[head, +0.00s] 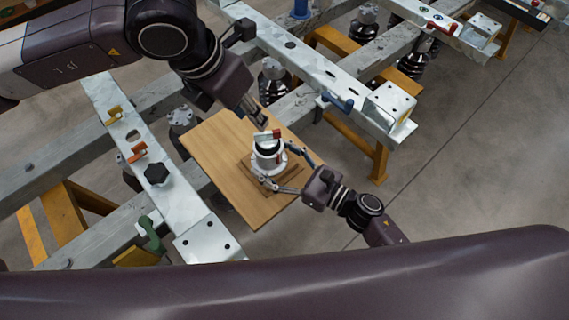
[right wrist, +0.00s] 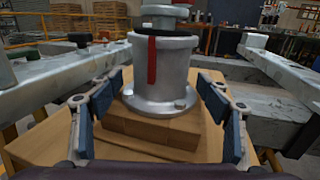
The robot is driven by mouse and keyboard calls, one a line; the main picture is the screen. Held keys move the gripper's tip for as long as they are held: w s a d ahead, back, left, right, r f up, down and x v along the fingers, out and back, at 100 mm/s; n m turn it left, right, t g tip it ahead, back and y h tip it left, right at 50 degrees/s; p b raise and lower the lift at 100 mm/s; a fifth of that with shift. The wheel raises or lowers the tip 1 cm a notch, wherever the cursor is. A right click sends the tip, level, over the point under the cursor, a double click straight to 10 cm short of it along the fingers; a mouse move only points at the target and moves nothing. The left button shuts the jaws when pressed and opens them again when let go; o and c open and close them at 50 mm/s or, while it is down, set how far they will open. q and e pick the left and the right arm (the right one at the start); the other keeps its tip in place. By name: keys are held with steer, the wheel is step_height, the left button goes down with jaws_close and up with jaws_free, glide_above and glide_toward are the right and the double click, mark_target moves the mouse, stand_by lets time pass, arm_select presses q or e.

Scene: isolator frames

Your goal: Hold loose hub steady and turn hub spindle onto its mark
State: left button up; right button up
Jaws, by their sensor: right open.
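The loose hub (head: 268,162) is a pale grey metal cylinder with a round bolted flange, standing upright on a wooden block (right wrist: 150,132). It also shows in the right wrist view (right wrist: 178,75), with a red stripe (right wrist: 152,60) down its side. The hub spindle (right wrist: 165,12) is a grey stepped top above a dark ring. My right gripper (head: 277,165) is open, with its fingers on either side of the hub; in the right wrist view (right wrist: 160,82) gaps show beside the hub body. My left gripper (head: 257,118) is just above the spindle; its finger gap is unclear.
The block stands on a wooden board (head: 215,145) laid across grey metal frame beams (head: 300,55). A black knob (head: 156,174) and orange and green clamps (head: 152,237) sit on the left beam. Open floor (head: 455,140) lies to the right.

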mark_target(267, 132)
steer(key=shift+w+a, duration=0.3)
steer(key=shift+c, duration=0.3)
arm_select(q)
steer(key=shift+c, duration=0.3)
arm_select(e)
steer(key=c, duration=1.7)
arm_select(q)
steer(key=shift+w+d+r+m+g+y, duration=0.15)
steer(key=shift+w+d+m+y, duration=0.05)
steer(key=shift+w+m, duration=0.25)
steer(key=shift+w+d+r+m+g+y, duration=0.2)
steer(key=shift+w+m, duration=0.1)
steer(key=shift+m, duration=0.15)
steer(key=shift+c, duration=0.3)
steer(key=f+m, duration=0.2)
steer(key=f, duration=0.1)
steer(key=w+d+f+m+g+y, duration=0.1)
steer(key=f+m, duration=0.1)
steer(key=f, duration=0.1)
steer(key=d+f+m+g+y, duration=0.1)
steer(key=f+m, duration=0.1)
steer(key=f, duration=0.1)
steer(key=shift+w+d+f, duration=0.1)
steer(key=shift+w+f, duration=0.05)
steer(key=shift+f, duration=0.25)
steer(key=shift+c, duration=0.4)
